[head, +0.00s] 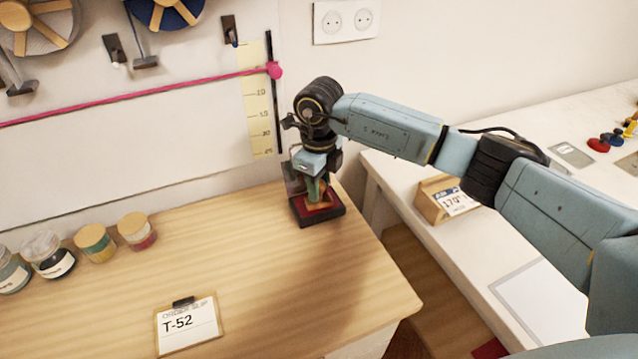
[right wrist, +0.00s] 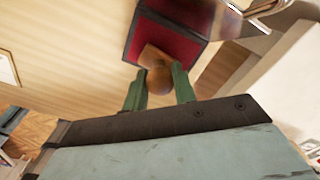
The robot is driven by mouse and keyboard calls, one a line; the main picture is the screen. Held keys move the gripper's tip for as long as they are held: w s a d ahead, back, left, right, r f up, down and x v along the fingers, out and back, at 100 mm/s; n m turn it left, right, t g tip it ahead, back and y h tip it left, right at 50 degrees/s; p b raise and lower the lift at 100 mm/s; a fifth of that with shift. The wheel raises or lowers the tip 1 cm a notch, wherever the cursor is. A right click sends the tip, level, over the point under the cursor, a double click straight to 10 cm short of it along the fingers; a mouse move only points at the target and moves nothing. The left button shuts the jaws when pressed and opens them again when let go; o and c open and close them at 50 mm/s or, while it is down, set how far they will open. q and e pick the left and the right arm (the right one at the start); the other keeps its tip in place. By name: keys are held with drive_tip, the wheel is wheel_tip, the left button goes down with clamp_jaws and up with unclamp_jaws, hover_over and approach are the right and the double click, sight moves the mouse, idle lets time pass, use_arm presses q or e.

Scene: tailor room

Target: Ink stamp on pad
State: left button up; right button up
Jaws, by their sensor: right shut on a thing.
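The ink pad (head: 320,213) is a dark open case with a red surface at the back right of the wooden table. It also shows in the right wrist view (right wrist: 172,40). The stamp (head: 325,196) has a wooden handle and base. In the right wrist view the stamp (right wrist: 158,76) is between the green fingers, with its base over the red surface. My right gripper (head: 316,186) is shut on the stamp's handle, right above the pad. Whether the stamp's underside touches the red surface is hard to tell. My left gripper is not in view.
Several jars (head: 95,243) stand at the table's left. A clipboard (head: 187,325) marked T-52 lies at the front. A white table (head: 400,172) to the right holds a wooden price holder (head: 446,200). The wooden table's middle is clear.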

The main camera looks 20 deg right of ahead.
drive_tip(key=shift+s+f, duration=0.25)
drive_tip(key=shift+f, duration=0.2)
drive_tip(key=shift+w+r+p, duration=0.15)
drive_tip(key=shift+r+p, duration=0.45)
drive_tip(key=shift+r, duration=0.15)
drive_tip(key=shift+w+r+p, duration=0.1)
drive_tip(key=shift+r+p, duration=1.7)
drive_tip(key=shift+r, duration=1.15)
drive_tip(key=n, duration=0.2)
drive_tip(key=s+n, duration=0.1)
drive_tip(key=shift+a+r+n, duration=0.1)
drive_tip(key=shift+r+n, duration=0.25)
drive_tip(key=shift+n, duration=0.05)
drive_tip(key=s+r+n, duration=0.1)
drive_tip(key=s+n, duration=0.3)
drive_tip(key=n, duration=0.8)
drive_tip(key=s+a+r+n, duration=0.1)
drive_tip(key=s+n, duration=0.3)
drive_tip(key=n, duration=0.8)
drive_tip(key=shift+s+r+n, duration=0.15)
drive_tip(key=shift+r+n, duration=0.15)
drive_tip(key=shift+n, duration=0.1)
